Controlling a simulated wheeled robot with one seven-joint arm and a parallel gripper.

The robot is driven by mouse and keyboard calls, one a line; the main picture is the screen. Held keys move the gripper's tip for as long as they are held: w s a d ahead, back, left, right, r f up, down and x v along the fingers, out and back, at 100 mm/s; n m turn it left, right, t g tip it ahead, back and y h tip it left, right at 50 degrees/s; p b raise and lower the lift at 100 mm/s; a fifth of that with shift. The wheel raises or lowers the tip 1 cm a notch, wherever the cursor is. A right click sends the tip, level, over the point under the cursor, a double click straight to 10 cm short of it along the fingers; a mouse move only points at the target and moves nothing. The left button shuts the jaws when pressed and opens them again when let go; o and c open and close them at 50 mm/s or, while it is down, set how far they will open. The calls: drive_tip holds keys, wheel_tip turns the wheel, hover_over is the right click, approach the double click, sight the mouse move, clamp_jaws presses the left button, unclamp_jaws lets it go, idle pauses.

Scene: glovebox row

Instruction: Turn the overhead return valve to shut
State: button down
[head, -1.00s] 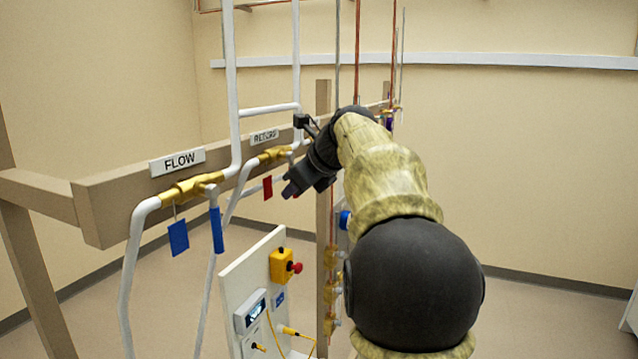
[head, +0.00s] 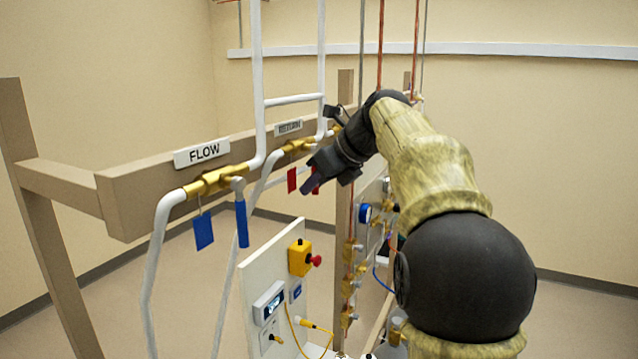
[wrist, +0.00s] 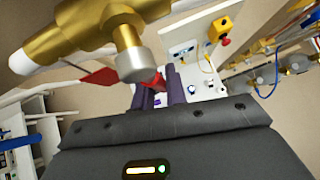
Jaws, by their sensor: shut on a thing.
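The brass return valve (head: 298,146) sits on the overhead pipe under the RETURN label (head: 288,128), with a red tag (head: 292,180) hanging below it. In the wrist view the brass valve body (wrist: 85,32) is close, with a grey stem hub (wrist: 136,65) and the red tag (wrist: 98,77) beside it. My gripper (head: 309,184) is just below and right of the valve. In the wrist view its dark fingers (wrist: 160,90) are shut on the red lever handle (wrist: 157,80), which hangs below the hub. Most of the handle is hidden between the fingers.
The flow valve (head: 215,181), with a blue handle (head: 242,222) and blue tag (head: 203,232), is nearer on the same beam (head: 135,205). White pipes rise close to my gripper. A panel with a yellow-and-red stop button (head: 302,259) stands below. Open floor lies at right.

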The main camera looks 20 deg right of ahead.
drive_tip(key=c, duration=1.4)
unclamp_jaws()
drive_tip(key=shift+a, duration=0.1)
drive_tip(key=shift+c, duration=0.2)
drive_tip(key=shift+s+d+r, duration=0.2)
drive_tip(key=shift+d, duration=0.05)
drive_tip(key=v, duration=1.6)
drive_tip(key=shift+s+r, duration=0.2)
drive_tip(key=shift+r, duration=0.15)
